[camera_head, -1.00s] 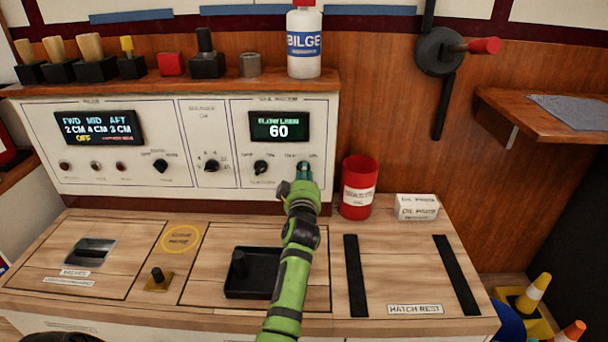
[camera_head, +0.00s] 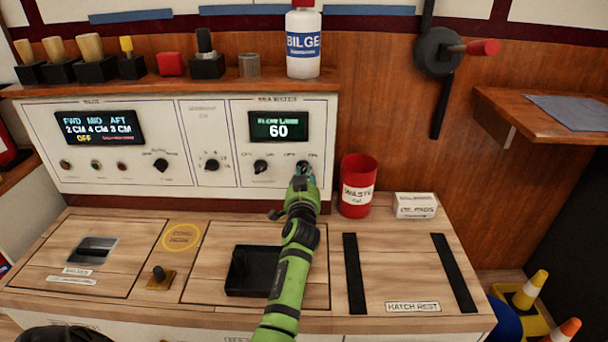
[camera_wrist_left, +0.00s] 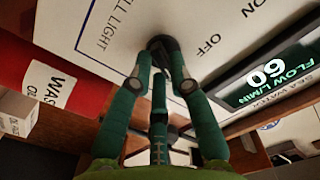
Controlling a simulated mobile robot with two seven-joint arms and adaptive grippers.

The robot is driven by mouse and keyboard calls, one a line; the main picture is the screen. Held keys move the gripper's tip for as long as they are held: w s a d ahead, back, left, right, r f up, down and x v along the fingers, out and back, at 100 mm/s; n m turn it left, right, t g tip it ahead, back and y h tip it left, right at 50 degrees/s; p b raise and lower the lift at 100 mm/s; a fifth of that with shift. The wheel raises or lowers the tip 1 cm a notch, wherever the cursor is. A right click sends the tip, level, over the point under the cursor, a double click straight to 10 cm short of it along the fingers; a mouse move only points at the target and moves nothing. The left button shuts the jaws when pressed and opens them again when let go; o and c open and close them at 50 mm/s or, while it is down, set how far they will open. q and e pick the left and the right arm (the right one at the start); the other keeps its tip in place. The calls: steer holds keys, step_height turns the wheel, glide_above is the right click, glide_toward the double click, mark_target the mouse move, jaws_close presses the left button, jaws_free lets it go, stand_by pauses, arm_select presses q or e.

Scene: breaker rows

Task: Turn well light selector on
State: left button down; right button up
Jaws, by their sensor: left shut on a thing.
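The well light selector is a black knob (camera_wrist_left: 162,46) on the white panel in the left wrist view, with OFF and ON lettering beside it and "LL LIGHT" partly readable. My left gripper (camera_wrist_left: 160,75) is shut on this knob, a finger on each side. In the head view the left gripper (camera_head: 303,176) is at the right end of the sea water panel (camera_head: 325,115) and hides most of the knob. The knob's exact pointing direction cannot be told. My right gripper is not in view.
The flow display (camera_head: 278,126) reads 60 above the knobs. Another black knob (camera_head: 260,167) sits left of the gripper. A red waste can (camera_head: 358,187) stands close on the right, beside a white box (camera_head: 416,205). A bilge bottle (camera_head: 303,42) stands on the shelf above.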

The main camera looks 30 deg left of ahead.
arm_select(q)
steer(key=shift+r+m, duration=0.1)
steer(key=shift+m, duration=1.6)
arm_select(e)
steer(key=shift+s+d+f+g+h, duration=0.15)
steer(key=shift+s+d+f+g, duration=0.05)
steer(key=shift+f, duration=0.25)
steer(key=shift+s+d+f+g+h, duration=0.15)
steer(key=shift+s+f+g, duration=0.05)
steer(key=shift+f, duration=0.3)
arm_select(q)
steer(key=c, duration=1.1)
jaws_free()
steer(key=shift+c, duration=0.2)
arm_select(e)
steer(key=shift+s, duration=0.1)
arm_select(q)
steer(key=shift+s+d+f, duration=0.15)
steer(key=shift+s+f, duration=0.05)
steer(key=shift+s, duration=0.1)
steer(key=v, duration=0.6)
steer(key=shift+s, duration=0.35)
steer(key=shift+d+r, duration=0.1)
steer(key=shift+d, duration=0.05)
